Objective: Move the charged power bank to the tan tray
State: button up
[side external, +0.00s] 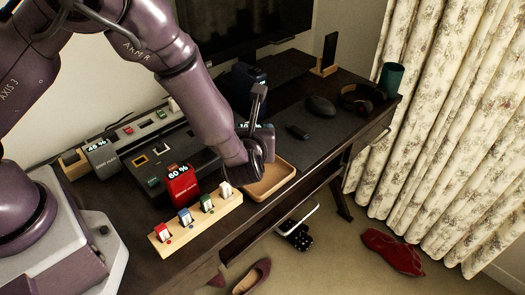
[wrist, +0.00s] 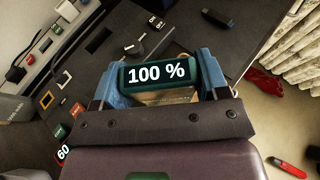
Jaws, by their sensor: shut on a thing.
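My gripper (wrist: 160,70) is shut on a dark green power bank (wrist: 187,74) whose display reads 100 %, with a blue finger on each side. In the side external view my gripper (side external: 256,150) is over the left part of the tan tray (side external: 283,190), and the power bank is mostly hidden behind it. A wooden surface shows just below the power bank in the wrist view. I cannot tell whether the power bank touches the tray. A red power bank (side external: 180,186) reads 60 %, and a grey one (side external: 100,158) reads 45 %.
A wooden strip with several coloured rocker switches (side external: 196,222) lies along the desk's front edge. A dark switch panel (side external: 165,148) is behind it. A dark blue block (side external: 247,80) stands at the back. A mouse (side external: 320,106), headphones (side external: 360,98) and green cup (side external: 391,78) are to the right.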

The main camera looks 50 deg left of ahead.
jog(key=shift+w+d+f, duration=0.1)
jog(key=shift+w+f, duration=0.4)
jog(key=shift+f, duration=0.55)
jog(key=shift+w+d+f, duration=0.1)
jog(key=shift+w+f, duration=0.35)
jog(key=shift+f, duration=0.65)
jog(key=shift+w+d+f, duration=0.1)
jog(key=shift+w+f, duration=0.4)
jog(key=shift+f, duration=0.55)
jog(key=shift+f, duration=0.1)
jog(key=o, duration=1.1)
jog(key=shift+f, duration=0.1)
